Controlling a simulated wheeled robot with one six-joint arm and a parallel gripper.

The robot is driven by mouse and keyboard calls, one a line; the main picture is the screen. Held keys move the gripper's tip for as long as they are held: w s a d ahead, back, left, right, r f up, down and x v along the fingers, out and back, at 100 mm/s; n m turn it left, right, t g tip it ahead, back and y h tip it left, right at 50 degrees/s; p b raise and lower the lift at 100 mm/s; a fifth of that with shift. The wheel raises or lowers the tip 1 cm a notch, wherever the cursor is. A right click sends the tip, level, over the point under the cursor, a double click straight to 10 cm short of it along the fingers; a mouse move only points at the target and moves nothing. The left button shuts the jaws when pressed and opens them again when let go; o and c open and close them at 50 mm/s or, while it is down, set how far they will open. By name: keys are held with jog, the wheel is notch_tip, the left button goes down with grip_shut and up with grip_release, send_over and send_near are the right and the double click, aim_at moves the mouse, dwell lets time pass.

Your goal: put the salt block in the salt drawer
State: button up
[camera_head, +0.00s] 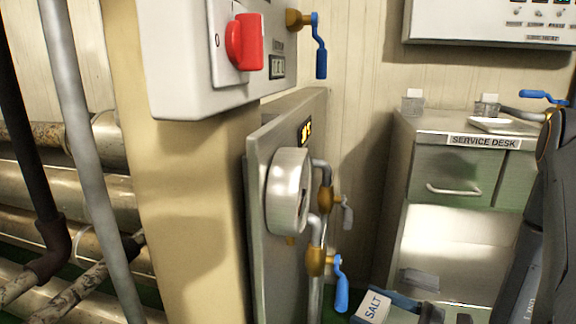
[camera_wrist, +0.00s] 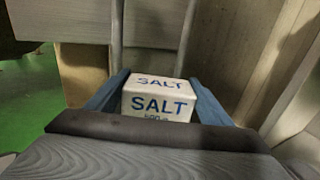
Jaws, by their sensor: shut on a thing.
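The salt block (camera_wrist: 158,103) is a white block with blue SALT lettering. It sits between the two blue fingers of my gripper (camera_wrist: 157,84), which is shut on it. In the head view the salt block (camera_head: 373,308) shows at the bottom edge, with my gripper (camera_head: 392,303) partly cut off by the frame. No drawer marked for salt is readable in either view. The service desk (camera_head: 428,125) at the right has a closed metal drawer front with a handle (camera_head: 453,190). Below it is a bright, pale surface that I cannot identify clearly.
A control box with a red switch (camera_head: 247,42) hangs above. Pipes (camera_head: 90,200) line the left. A white dish (camera_head: 495,125) and small containers stand on the desk.

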aim_at(373, 307)
notch_tip(373, 307, up, 25)
jog(key=m+t+h+p, duration=0.5)
jog(key=h+p, duration=0.1)
jog(key=p, duration=2.5)
jog(key=shift+f, duration=0.15)
